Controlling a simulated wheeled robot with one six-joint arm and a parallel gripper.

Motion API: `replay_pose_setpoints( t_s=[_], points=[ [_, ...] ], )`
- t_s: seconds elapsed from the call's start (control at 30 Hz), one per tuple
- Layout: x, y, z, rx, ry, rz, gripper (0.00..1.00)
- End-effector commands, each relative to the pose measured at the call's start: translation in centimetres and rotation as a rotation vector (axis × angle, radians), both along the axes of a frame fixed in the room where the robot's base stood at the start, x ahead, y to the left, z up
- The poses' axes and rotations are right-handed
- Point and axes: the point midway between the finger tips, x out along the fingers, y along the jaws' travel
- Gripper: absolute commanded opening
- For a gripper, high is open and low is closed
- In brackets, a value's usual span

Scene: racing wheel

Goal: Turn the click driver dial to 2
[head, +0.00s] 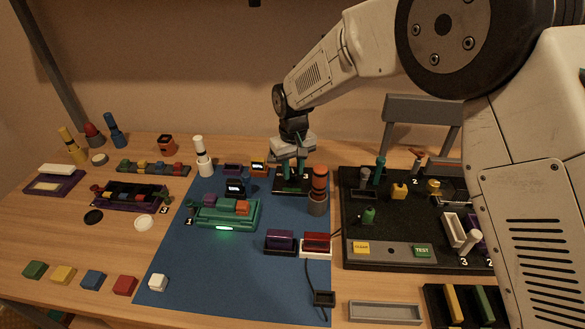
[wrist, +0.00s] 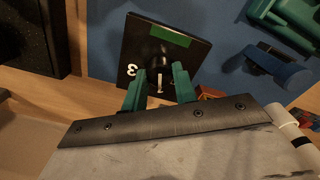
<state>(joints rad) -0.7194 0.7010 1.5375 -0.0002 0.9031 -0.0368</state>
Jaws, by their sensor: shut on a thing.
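My gripper (wrist: 160,78) has green fingers shut on either side of a small black dial (wrist: 158,58) with a pale pointer line. The dial stands on a black plate (wrist: 136,36) with a green strip (wrist: 170,34) and a white 3, which appears upside down in the wrist view. In the head view my gripper (head: 297,163) reaches down over the same plate (head: 283,186) at the back of the blue mat, and it hides the dial there. Which setting the dial points to cannot be read.
The blue mat (head: 185,285) carries a green tray (head: 203,222) with coloured blocks at the left. An orange-topped cylinder (head: 320,180) stands close right of my gripper. A black board (head: 375,215) with several parts lies further right.

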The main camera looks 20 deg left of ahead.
Motion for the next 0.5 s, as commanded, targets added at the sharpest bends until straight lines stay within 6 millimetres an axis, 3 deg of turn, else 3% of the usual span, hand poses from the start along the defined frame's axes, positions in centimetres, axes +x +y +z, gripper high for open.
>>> replay_pose_setpoints(
  t_s=[0.5],
  points=[
    [-0.03, 0.03, 0.05, 0.000, 0.000, -0.448, 0.05]
  ],
)
